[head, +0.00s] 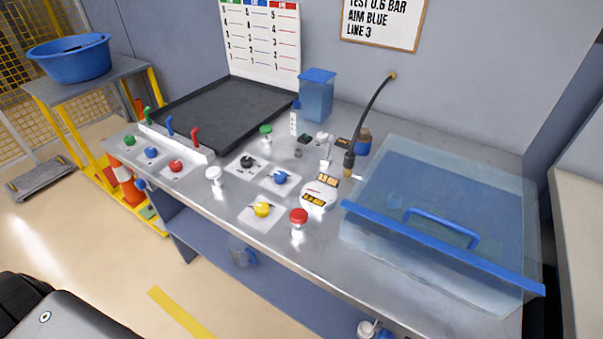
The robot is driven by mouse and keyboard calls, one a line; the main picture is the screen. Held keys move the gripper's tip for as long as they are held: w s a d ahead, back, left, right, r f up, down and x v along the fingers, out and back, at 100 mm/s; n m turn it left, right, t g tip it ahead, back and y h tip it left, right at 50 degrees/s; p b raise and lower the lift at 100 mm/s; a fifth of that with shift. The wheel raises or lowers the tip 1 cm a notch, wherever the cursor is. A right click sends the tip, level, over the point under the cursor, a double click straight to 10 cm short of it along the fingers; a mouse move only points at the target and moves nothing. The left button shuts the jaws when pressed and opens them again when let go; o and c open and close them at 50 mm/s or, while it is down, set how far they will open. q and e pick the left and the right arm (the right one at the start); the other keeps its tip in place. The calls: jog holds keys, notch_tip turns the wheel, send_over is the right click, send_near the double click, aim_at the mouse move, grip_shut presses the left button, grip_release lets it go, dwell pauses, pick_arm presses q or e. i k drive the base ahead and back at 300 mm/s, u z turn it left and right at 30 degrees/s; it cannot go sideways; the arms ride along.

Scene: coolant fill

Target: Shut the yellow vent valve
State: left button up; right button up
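The yellow vent valve (262,209) is a round yellow knob on a white square plate, near the front edge of the metal bench (215,199). A thin dark handle or pointer seems to cross the knob; its exact setting is too small to tell. A blue knob (281,177) and a black knob (247,161) on similar plates lie behind it. Neither of my grippers is in view. Only a dark part of my own body shows at the lower left, well apart from the valve.
A red-capped part (298,221) and a white-topped part (214,176) stand on either side of the yellow valve. A round gauge (319,191) lies behind right. A clear blue-edged box (450,190) fills the bench's right side. A black tray (225,111) lies at the back left.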

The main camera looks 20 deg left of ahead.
aim_at(261, 209)
jog(key=z, duration=1.55)
jog(key=k, duration=1.05)
jog(key=u, duration=1.3)
